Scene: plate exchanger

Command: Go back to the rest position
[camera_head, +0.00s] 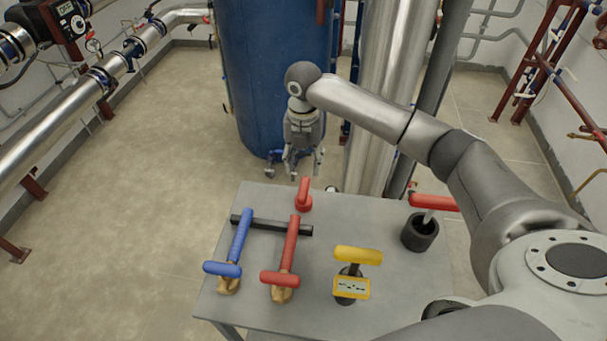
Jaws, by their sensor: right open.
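My right arm comes in from the right and reaches over the table. My right gripper (294,171) points down, open and empty, near the table's far edge and in front of the blue tank (262,75). It appears apart from the red-handled piece (304,195) standing at the back of the table. My left gripper is not in view.
The grey table (215,295) holds a blue-handled tool (240,238), a red-handled tool (289,245), a yellow device with a small display (352,288) and a black cup (420,232) with a red-handled item. Silver pipes (390,80) stand behind. Floor at left is clear.

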